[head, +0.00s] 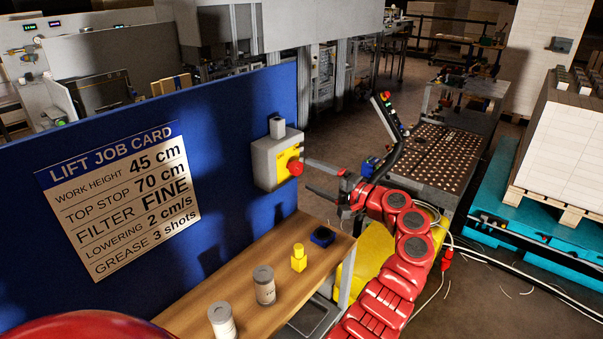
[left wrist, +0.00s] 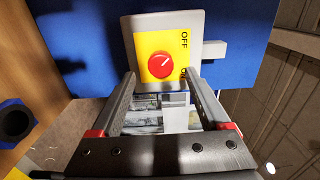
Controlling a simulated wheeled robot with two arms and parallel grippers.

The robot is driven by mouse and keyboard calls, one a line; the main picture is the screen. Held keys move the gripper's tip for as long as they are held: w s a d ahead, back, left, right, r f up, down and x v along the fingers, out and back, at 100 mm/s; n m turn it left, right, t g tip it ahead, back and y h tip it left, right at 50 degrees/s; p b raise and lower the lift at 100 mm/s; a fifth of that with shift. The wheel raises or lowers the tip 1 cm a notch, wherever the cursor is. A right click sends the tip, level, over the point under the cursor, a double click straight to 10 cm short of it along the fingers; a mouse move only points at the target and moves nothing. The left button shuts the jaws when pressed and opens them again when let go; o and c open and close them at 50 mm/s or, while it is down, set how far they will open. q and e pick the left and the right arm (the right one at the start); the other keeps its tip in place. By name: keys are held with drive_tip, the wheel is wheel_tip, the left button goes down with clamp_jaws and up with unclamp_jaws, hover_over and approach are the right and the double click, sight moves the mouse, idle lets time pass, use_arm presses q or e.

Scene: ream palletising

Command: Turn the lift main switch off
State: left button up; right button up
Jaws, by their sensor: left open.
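The lift main switch is a grey box (head: 265,160) with a yellow plate and a red knob (head: 295,168), mounted on the blue panel. In the left wrist view the red knob (left wrist: 161,65) carries a short slanted mark. The yellow plate (left wrist: 146,43) reads OFF at its upper right; a second label lower down is partly hidden. My left gripper (head: 309,174) is open in front of the switch, its fingers pointing at it. In the left wrist view the open fingers (left wrist: 161,77) are on either side just below the knob; I cannot tell whether they touch. My right gripper is out of view.
A blue panel (head: 225,120) bears the job card (head: 125,205). Below, a wooden shelf (head: 215,295) holds two cans (head: 264,285), a yellow object (head: 299,259) and a dark blue object (head: 322,236). A perforated table (head: 440,155) and a pallet stack (head: 565,150) stand to the right.

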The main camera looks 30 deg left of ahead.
use_arm(q)
drive_tip(key=d+b, duration=0.1)
drive_tip(key=d, duration=1.1)
drive_tip(key=shift+s, duration=0.45)
